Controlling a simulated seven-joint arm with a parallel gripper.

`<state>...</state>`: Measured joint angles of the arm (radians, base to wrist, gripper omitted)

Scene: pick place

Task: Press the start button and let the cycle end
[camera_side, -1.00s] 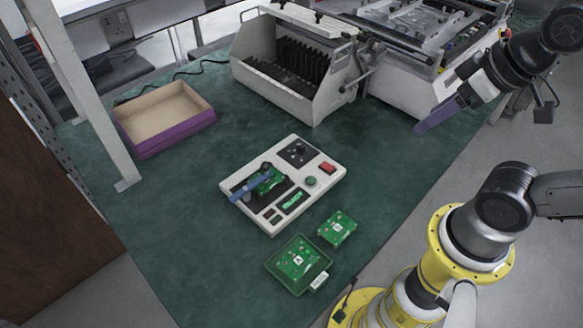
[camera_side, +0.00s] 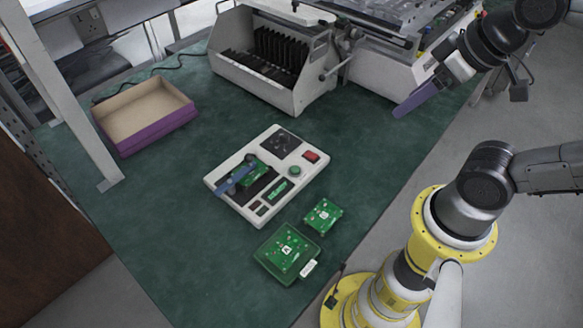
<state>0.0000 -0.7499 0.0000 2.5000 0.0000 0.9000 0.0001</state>
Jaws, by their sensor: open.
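A white test unit (camera_side: 225,195) lies on the green mat.
A green tray (camera_side: 264,268) with a board and a white tag stands in front of the unit; another board (camera_side: 323,215) lies beside it. A purple-sided open box (camera_side: 160,138) is at the left. A grey slotted rack (camera_side: 262,87) and a larger machine (camera_side: 385,80) stand behind.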

